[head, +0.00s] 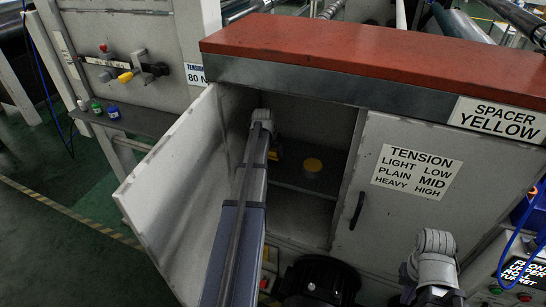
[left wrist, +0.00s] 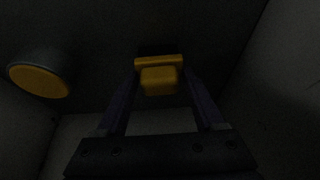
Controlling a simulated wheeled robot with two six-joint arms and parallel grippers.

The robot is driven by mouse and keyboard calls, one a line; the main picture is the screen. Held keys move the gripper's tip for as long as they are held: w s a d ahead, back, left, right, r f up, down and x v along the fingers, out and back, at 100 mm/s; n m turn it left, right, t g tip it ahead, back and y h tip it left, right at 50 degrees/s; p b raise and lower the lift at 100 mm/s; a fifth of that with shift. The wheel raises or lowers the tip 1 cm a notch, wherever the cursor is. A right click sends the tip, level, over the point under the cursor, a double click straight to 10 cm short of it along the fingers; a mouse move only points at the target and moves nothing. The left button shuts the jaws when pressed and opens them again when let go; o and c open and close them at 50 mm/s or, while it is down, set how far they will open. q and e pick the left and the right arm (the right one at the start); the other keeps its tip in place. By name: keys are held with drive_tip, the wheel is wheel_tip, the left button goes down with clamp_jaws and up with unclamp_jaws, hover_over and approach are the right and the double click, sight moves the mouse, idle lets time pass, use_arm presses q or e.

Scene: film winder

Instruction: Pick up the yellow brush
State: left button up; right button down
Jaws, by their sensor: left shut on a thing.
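The yellow brush (left wrist: 159,80) sits between the two fingers of my left gripper (left wrist: 160,88) in the left wrist view. The fingers are shut on it, one on each side. In the head view my left arm reaches into the open cabinet, and a small bit of yellow (head: 275,154) shows beside its wrist; the fingers are mostly hidden there. Whether the brush touches the shelf cannot be told. My right gripper is not in view; only part of my right arm shows at the lower right.
A round container with a yellow top (head: 313,165) stands on the cabinet shelf (head: 300,186), right of my left wrist. The open door (head: 178,165) is left of the arm. The closed door (head: 395,215) and red top (head: 390,62) bound the opening.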

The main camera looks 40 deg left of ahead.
sight(274, 150)
use_arm(q)
drive_tip(key=c, duration=0.4)
drive_tip(key=shift+r, duration=0.1)
drive_tip(key=shift+d+r+p, duration=0.2)
drive_tip(key=shift+r+p, duration=0.25)
drive_tip(key=shift+p, duration=0.05)
wheel_tip(274, 150, up, 7)
drive_tip(key=p, duration=0.6)
drive_tip(key=shift+f+p, duration=0.15)
drive_tip(key=shift+p, duration=0.25)
drive_tip(key=s+d, duration=0.3)
drive_tip(key=d, duration=0.6)
drive_tip(key=s+d, duration=0.4)
drive_tip(key=d, duration=0.5)
drive_tip(key=shift+s+f+b, duration=0.2)
drive_tip(key=shift+f+b, duration=0.15)
drive_tip(key=shift+b, duration=0.05)
drive_tip(key=shift+d, duration=0.1)
